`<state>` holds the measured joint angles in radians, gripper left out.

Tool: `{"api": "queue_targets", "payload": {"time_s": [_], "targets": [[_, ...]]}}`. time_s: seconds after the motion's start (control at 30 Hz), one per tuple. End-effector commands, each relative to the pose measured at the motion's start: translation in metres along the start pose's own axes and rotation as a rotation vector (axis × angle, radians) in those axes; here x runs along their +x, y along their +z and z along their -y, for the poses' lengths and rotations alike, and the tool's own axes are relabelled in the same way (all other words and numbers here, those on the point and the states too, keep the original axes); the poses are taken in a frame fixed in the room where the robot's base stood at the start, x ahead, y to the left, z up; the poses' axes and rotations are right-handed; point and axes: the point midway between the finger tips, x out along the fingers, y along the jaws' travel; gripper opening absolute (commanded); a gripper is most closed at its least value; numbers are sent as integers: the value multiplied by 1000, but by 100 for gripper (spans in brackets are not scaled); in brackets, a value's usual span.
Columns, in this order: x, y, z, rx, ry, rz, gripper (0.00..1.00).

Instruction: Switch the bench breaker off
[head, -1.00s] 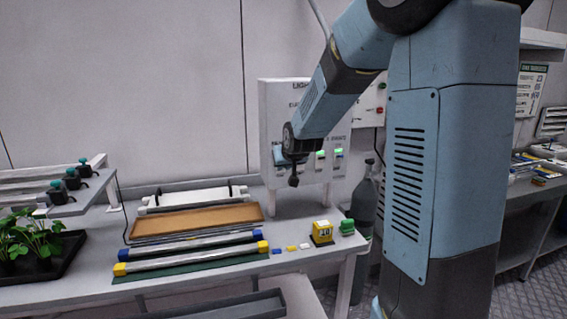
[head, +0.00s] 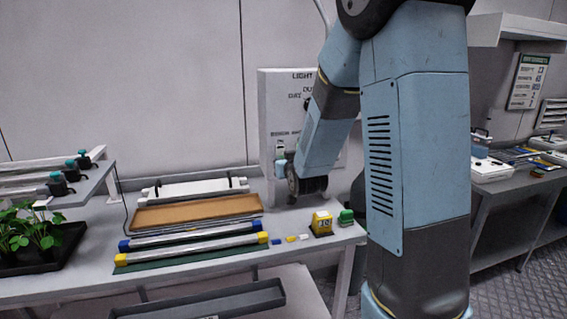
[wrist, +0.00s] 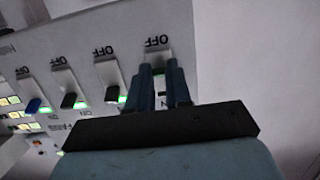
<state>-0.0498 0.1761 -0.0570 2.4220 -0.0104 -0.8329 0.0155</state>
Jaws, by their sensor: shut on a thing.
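A pale breaker panel (head: 276,100) stands at the back of the bench, partly covered by my arm. The wrist view shows its face (wrist: 112,42) upside down, with a row of switches marked OFF at one end and green lights at the other. My gripper (wrist: 160,76) is shut on the lever of the rightmost switch in that view, just below its OFF label (wrist: 158,41). The fingers hide most of the lever, so its position is unclear.
The bench (head: 215,262) below holds a brown tray (head: 195,212), tube lamps (head: 190,250), a yellow block (head: 321,223) and a green block (head: 346,216). Potted plants (head: 38,232) stand at left. Another bench (head: 500,178) stands at right.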

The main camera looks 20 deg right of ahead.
Motion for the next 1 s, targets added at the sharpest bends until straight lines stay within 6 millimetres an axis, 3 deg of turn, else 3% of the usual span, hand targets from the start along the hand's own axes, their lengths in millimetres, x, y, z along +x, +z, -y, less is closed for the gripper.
{"api": "queue_targets", "payload": {"time_s": [0.47,0.5,0.73,1.0], "targets": [[-1,5,0,0,0,-1,0],[-1,5,0,0,0,-1,20],[0,4,0,0,0,-4,42],[0,2,0,0,0,-7,45]]}}
